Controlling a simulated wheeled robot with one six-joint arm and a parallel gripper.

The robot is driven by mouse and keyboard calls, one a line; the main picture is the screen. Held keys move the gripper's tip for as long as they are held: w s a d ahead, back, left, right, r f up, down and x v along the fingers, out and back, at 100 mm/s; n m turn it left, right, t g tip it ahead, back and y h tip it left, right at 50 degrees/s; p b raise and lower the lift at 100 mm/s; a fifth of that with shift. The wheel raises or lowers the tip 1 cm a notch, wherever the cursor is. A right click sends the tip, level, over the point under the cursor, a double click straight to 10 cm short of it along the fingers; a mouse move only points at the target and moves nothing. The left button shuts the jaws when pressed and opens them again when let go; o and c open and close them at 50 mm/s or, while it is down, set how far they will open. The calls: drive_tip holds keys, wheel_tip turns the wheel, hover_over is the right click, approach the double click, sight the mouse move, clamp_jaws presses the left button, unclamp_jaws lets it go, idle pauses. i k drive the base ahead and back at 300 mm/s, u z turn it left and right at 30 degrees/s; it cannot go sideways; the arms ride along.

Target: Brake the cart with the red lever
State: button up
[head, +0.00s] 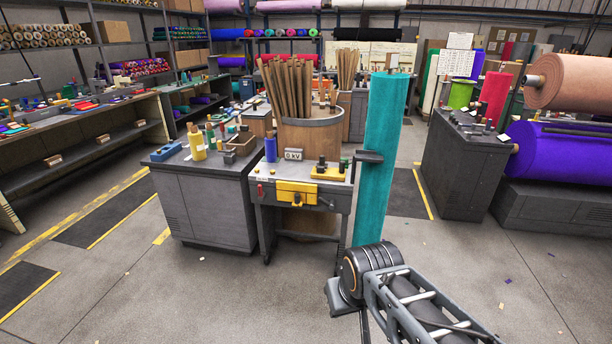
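What looks like the cart (265,214) stands in the middle of the head view, a grey-topped stand on dark legs with a yellow block on its front. A small red part (260,190), perhaps the red lever, shows at its front left corner; it is too small to tell its position. A dark handle (327,203) sticks out right of the yellow block. My arm comes in from the lower right, its dark joint in front of the cart's right side. My gripper's fingers do not show.
A tall teal roll (383,140) stands upright at the cart's right, beside a dark bracket (369,157). A grey cabinet (205,210) adjoins on the left. Another dark cabinet (458,170) and a purple roll (560,152) stand right.

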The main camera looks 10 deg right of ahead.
sight(262, 194)
drive_tip(key=z, duration=0.35)
drive_tip(key=i, duration=1.8)
drive_tip(key=u, duration=1.4)
drive_tip(key=i, duration=0.65)
drive_tip(key=u, duration=0.7)
